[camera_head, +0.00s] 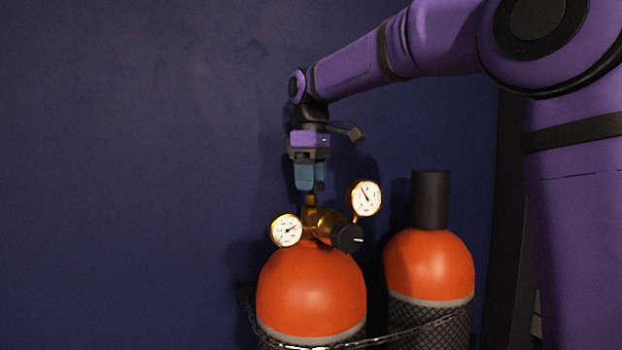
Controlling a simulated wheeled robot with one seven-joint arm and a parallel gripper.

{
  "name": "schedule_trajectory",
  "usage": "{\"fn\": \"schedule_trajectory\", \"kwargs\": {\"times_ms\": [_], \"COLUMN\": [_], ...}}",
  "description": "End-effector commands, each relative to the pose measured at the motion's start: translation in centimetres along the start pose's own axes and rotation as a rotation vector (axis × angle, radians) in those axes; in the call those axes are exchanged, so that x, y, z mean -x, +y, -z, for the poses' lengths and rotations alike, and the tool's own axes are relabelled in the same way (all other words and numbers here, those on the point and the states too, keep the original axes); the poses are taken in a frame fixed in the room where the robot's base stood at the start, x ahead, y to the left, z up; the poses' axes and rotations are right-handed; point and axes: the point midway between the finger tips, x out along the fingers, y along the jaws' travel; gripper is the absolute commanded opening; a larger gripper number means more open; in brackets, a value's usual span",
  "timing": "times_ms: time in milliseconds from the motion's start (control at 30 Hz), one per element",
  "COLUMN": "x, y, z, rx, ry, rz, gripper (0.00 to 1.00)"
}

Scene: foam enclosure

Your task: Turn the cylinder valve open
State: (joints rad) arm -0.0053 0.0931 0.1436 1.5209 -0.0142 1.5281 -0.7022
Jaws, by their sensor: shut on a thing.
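The orange gas cylinder (312,291) stands upright at the lower middle of the head view. On its top sits a brass valve and regulator body (322,220) with two round white gauges, the left one (287,230) lower and the right one (366,198) higher. A black knob (347,237) faces forward on the right of the brass body. My gripper (311,188) points straight down onto the top of the valve. Its blue fingers are shut on the valve's top, which they hide; only a short brass stem (310,201) shows below them.
A second orange cylinder (430,265) with a black cap (431,199) stands close on the right. A chain (420,329) runs across both cylinders. A dark blue wall (130,170) is behind them. The space left of the cylinders looks clear.

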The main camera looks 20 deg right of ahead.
Motion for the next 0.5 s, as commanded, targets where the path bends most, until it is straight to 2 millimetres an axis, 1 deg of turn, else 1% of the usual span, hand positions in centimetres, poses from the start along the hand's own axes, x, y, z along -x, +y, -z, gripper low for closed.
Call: {"fn": "schedule_trajectory", "kwargs": {"times_ms": [200,233,333,500], "x": [0.12,0.12,0.11,0.06], "y": [0.03,0.02,0.02,0.01], "z": [0.02,0.02,0.01,0.01], "rx": [-0.001,-0.001,-0.002,-0.002], "ry": [0.003,0.003,0.003,0.001], "rz": [-0.003,-0.003,-0.002,-0.001], "gripper": [0.33,0.59,0.82,0.82]}}
